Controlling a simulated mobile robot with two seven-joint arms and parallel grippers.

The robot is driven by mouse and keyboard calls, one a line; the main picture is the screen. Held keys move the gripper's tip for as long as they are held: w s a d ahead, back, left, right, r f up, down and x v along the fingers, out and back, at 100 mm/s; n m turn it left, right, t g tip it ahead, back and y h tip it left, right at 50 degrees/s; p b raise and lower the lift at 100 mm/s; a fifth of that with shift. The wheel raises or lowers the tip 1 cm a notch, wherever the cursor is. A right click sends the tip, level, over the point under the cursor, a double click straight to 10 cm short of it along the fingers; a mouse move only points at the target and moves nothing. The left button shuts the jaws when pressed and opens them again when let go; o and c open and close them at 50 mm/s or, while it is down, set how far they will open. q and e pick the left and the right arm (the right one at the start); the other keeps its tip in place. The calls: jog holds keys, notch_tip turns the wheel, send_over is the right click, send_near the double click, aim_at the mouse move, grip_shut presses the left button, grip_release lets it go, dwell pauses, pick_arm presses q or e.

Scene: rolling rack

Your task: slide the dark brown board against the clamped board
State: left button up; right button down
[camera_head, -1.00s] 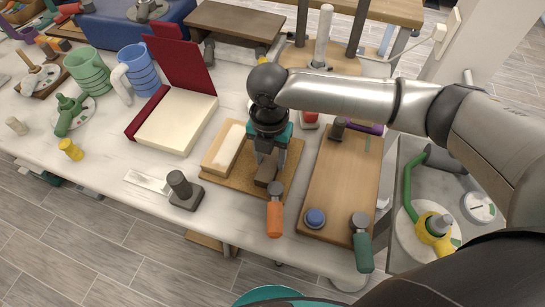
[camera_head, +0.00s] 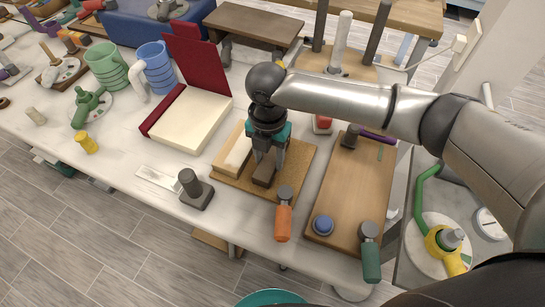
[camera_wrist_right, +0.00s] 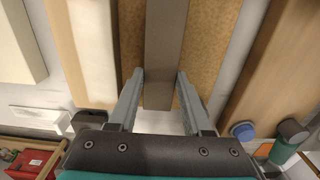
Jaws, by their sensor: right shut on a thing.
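The dark brown board (camera_head: 264,173) is a narrow bar over the cork mat (camera_head: 298,162); it also shows in the right wrist view (camera_wrist_right: 166,45). My right gripper (camera_head: 267,160) is shut on it, with one finger on each side (camera_wrist_right: 160,78). The pale board (camera_head: 234,155) lies on the mat's left side, roughly parallel to the dark board (camera_wrist_right: 92,45). A narrow strip of cork shows between the two, with a finger there. I cannot tell how the pale board is clamped. My left gripper is out of view.
An orange-handled clamp (camera_head: 283,220) stands at the mat's front edge. To the right lies a wide wooden board (camera_head: 350,195) with a blue knob (camera_head: 323,225) and green-handled clamp (camera_head: 370,255). A cream box with red lid (camera_head: 190,118) and dark post (camera_head: 194,188) stand left.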

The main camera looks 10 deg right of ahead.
jog(key=shift+w+a, duration=0.7)
jog(key=shift+a, duration=0.35)
jog(key=shift+w+a, duration=0.1)
jog(key=shift+a, duration=0.05)
jog(key=shift+r+p, duration=0.1)
jog(key=shift+p, duration=0.2)
dwell(0.7)
jog(key=c, duration=0.5)
grip_release()
jog(key=shift+c, duration=0.2)
jog(key=shift+o, duration=0.7)
jog(key=shift+r, duration=0.1)
jog(key=shift+o, duration=0.7)
jog(key=shift+a+r, duration=0.1)
jog(key=shift+r, duration=0.25)
notch_tip(320, 180, up, 14)
jog(key=p, duration=0.4)
jog(key=shift+d, duration=0.3)
